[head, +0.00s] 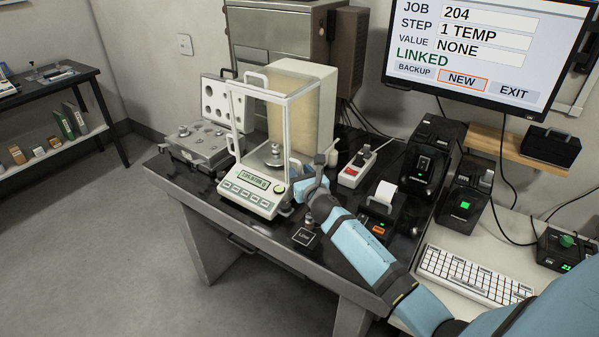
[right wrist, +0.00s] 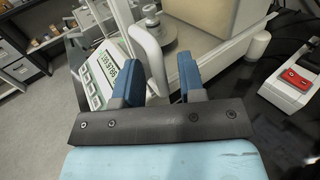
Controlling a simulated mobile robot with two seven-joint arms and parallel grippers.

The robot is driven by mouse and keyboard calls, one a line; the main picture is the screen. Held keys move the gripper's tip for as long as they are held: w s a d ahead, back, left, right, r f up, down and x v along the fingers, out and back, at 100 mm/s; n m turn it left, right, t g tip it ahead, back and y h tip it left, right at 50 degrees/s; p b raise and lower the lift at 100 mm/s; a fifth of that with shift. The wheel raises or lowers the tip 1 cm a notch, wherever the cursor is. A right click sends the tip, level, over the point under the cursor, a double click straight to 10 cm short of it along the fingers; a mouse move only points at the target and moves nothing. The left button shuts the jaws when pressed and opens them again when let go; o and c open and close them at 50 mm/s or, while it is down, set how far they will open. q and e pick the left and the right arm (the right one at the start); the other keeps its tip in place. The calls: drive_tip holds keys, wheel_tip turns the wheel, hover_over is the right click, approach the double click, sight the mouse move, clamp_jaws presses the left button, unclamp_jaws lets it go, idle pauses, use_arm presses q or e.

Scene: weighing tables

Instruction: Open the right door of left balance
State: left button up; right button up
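The left balance (head: 250,197) stands on the dark table, with a white-framed glass chamber and a green-lit display in front. A metal weight (head: 273,158) sits on its pan. My right gripper (head: 312,186) is beside the chamber's front right corner. In the right wrist view, a white upright bar handle (right wrist: 150,55) lies between the two blue fingers of this gripper (right wrist: 160,75). The fingers are apart, with a visible gap on the handle's right side. The right door appears shut, but its glass is hard to make out. My left gripper is out of view.
A weight case (head: 205,145) with an open lid stands left of the balance. A "LOW" plate (head: 304,236) lies near the front edge.

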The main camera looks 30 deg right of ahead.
sight(314, 147)
drive_tip(key=shift+w, duration=0.4)
drive_tip(key=shift+c, duration=0.5)
clamp_jaws()
drive_tip(key=w+d, duration=0.1)
drive_tip(key=d, duration=0.2)
drive_tip(key=w+d+b, duration=0.1)
drive_tip(key=w+d, duration=0.1)
drive_tip(key=d, duration=0.2)
drive_tip(key=w+d, duration=0.1)
drive_tip(key=d, duration=0.2)
drive_tip(key=shift+w+d+b, duration=0.15)
drive_tip(key=shift+d+b, duration=0.15)
drive_tip(key=shift+o, duration=0.5)
unclamp_jaws()
drive_tip(key=s+a, duration=0.2)
drive_tip(key=s, duration=1.1)
drive_tip(key=shift+s+a, duration=0.3)
drive_tip(key=shift+a, duration=0.05)
